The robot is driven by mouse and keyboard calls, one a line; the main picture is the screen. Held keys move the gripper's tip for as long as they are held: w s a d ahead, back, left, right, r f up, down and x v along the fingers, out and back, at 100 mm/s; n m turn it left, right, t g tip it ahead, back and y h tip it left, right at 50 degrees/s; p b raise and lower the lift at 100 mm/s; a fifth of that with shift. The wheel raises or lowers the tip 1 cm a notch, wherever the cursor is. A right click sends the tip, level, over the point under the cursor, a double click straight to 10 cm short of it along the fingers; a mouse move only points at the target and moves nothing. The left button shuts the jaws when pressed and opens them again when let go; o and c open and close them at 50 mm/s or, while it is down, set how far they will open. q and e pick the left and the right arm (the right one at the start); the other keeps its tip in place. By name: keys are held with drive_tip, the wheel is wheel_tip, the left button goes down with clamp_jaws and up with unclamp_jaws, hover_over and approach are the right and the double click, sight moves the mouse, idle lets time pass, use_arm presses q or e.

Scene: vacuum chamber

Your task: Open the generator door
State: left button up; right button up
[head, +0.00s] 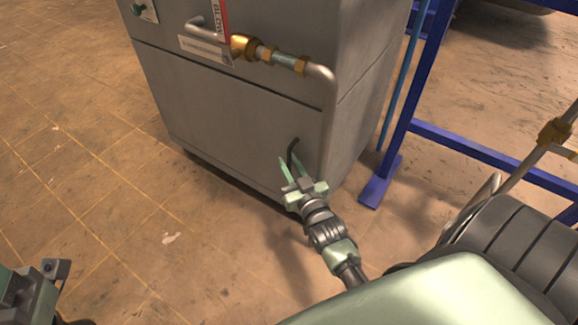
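The generator is a grey metal cabinet (270,60) in the upper middle of the head view. Its lower front panel, the door (215,110), sits flush with the cabinet and looks closed. A small dark handle (292,145) is near the door's right edge. My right gripper (288,160) is at the handle, its two green fingers apart. The handle's lower end lies between or just behind the fingertips; I cannot tell whether they touch it. Part of my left arm's end (35,288) shows at the bottom left; its fingers are not visible.
A pipe with brass fittings (285,62) runs across the cabinet front above the door and bends down at the right. A blue metal frame (405,120) stands close on the right. The tiled floor (95,170) left of and before the cabinet is clear.

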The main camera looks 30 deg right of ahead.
clamp_jaws()
idle(1.5)
